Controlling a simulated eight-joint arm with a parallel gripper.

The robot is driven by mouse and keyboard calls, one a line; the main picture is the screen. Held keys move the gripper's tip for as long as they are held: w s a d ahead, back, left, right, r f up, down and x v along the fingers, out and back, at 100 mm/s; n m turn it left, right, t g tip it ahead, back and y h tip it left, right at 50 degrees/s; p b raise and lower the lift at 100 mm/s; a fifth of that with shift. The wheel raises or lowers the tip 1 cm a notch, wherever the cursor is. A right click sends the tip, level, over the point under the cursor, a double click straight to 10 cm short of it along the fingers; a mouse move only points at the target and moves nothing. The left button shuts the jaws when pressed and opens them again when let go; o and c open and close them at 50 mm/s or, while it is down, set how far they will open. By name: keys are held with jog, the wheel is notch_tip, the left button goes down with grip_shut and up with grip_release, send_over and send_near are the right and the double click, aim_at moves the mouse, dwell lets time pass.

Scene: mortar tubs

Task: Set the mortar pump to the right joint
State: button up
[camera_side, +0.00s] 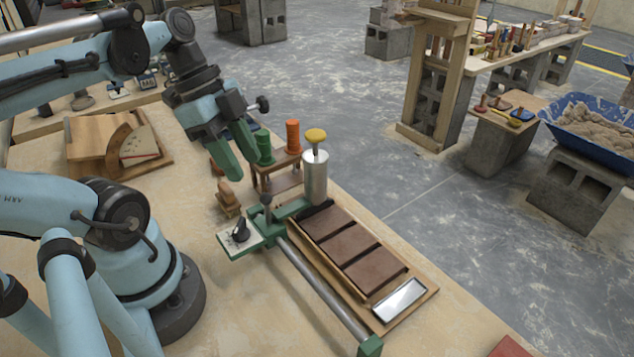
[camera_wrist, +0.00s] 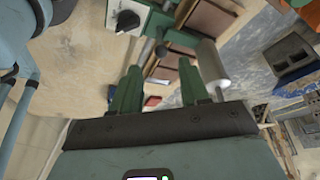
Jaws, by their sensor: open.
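The cylinder stands by the row's far end. My gripper (camera_side: 236,160) is open and empty, behind and left of the carriage; its green fingers show in the wrist view (camera_wrist: 160,95), apart from the pump.
A green cylinder (camera_side: 264,148) and an orange cylinder (camera_side: 293,136) stand on a small wooden stand close to my gripper. A small wooden tool (camera_side: 228,200) sits left of the carriage. A mirror-like plate (camera_side: 399,300) lies at the board's near end.

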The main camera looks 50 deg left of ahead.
aim_at(265, 198)
jog(key=shift+v, duration=1.15)
jog(key=shift+x, duration=6.05)
jog(key=shift+w, duration=0.1)
jog(key=shift+r, duration=0.2)
jog(key=v, duration=1.2)
jog(key=x, duration=1.2)
jog(key=shift+f, duration=0.2)
jog(key=shift+d, duration=0.7)
